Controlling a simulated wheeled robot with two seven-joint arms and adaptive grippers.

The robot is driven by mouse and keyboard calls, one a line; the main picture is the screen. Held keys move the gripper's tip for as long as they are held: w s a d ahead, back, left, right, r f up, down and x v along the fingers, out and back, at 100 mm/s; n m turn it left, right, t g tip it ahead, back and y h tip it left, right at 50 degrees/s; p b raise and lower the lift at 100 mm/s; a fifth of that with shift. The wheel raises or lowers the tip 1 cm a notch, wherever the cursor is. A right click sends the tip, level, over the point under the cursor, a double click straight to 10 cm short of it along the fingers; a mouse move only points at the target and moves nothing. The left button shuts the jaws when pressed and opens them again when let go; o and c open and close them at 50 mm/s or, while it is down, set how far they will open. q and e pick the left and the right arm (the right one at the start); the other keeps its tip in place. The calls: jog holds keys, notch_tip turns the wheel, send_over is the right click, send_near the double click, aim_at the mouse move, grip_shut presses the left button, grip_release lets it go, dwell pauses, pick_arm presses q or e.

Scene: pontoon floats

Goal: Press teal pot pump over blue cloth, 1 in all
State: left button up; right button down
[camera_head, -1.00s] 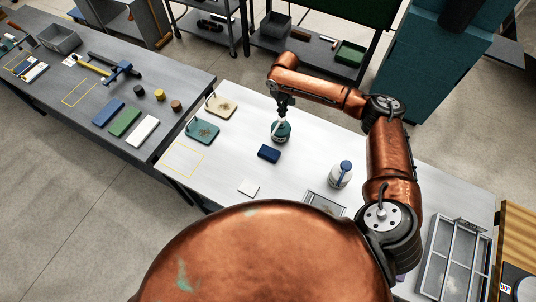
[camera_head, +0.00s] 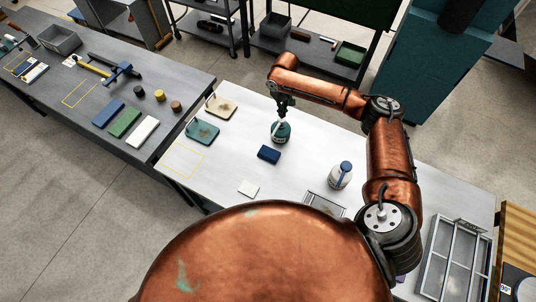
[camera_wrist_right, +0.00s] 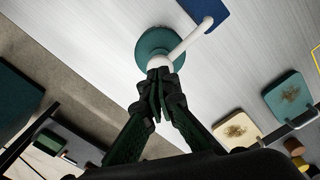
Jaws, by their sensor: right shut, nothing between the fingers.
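The teal pot (camera_head: 281,134) stands upright on the white table, with a white pump head and nozzle on top. In the right wrist view the pot (camera_wrist_right: 150,45) is seen from above, and its white nozzle (camera_wrist_right: 190,40) points toward the folded blue cloth (camera_wrist_right: 206,8). In the head view the blue cloth (camera_head: 269,154) lies just in front of the pot. My right gripper (camera_head: 282,113) is shut and empty, fingers pointing down at the pump head. Its fingertips (camera_wrist_right: 159,75) appear at or just above the pump top; I cannot tell whether they touch. My left gripper is out of view.
A teal board (camera_head: 203,131) and a cream board (camera_head: 221,107) lie to the left. A white square (camera_head: 248,188) lies nearer, and a grey divided tray (camera_head: 453,262) is at the far right.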

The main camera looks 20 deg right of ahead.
jog(key=shift+f, duration=0.15)
jog(key=shift+f, duration=1.6)
jog(key=shift+r+p, duration=1.65)
jog(key=shift+p, duration=0.4)
jog(key=shift+r, duration=0.1)
notch_tip(320, 180, up, 6)
jog(key=p, duration=0.6)
